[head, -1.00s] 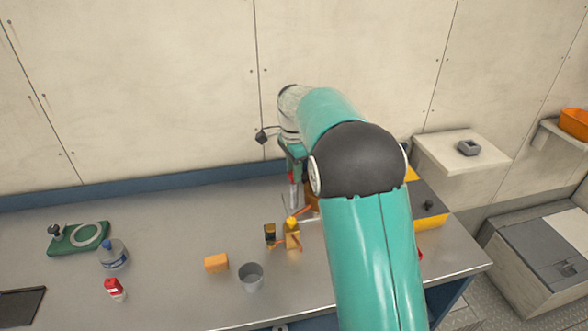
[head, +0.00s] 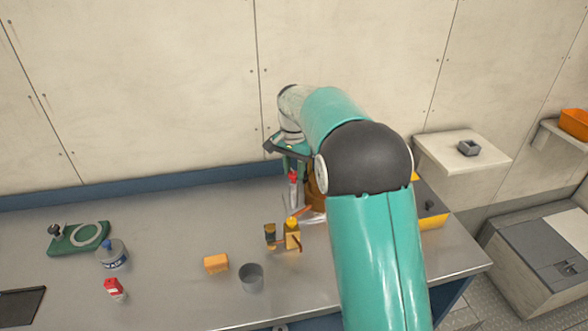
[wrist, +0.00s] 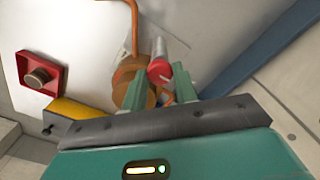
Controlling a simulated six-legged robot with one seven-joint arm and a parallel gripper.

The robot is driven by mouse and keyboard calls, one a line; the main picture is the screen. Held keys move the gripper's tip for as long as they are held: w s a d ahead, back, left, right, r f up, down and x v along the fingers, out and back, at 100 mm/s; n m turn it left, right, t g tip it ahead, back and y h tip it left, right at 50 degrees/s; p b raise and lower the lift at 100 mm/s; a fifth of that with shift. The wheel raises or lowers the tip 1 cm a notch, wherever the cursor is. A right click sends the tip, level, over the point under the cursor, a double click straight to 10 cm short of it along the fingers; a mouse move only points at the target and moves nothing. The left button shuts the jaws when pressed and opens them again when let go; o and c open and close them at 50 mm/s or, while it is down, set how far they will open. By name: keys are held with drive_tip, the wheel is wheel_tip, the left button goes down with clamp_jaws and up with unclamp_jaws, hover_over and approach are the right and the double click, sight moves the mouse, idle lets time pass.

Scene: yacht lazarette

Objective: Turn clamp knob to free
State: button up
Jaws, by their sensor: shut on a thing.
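A red knob-like end (wrist: 159,71) on a pale grey shaft sits between my gripper's (wrist: 162,86) two green fingers in the wrist view. The fingers are shut on it. In the head view my gripper (head: 292,172) points down over the bench, and the red knob (head: 293,177) shows just under it. An orange-brown rounded body (wrist: 128,82) stands right behind the knob; my arm partly hides it in the head view. I cannot tell how far the knob is turned.
The steel bench (head: 190,235) holds a green ring fixture (head: 80,238), a bottle (head: 113,256), an orange block (head: 216,263), a grey cup (head: 251,277) and a small yellow-and-black item (head: 291,236). A yellow box (head: 431,221) stands right of my arm. The wall is close behind.

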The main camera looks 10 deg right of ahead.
sight(293, 174)
drive_tip(key=shift+s+a+f, duration=0.1)
drive_tip(key=shift+a+f, duration=0.1)
drive_tip(key=shift+a, duration=0.05)
drive_tip(key=o, duration=1)
drive_tip(key=shift+c, duration=0.2)
drive_tip(key=shift+d+r, duration=0.15)
drive_tip(key=shift+r, duration=0.3)
wheel_tip(293, 174, up, 13)
drive_tip(key=shift+r, duration=0.1)
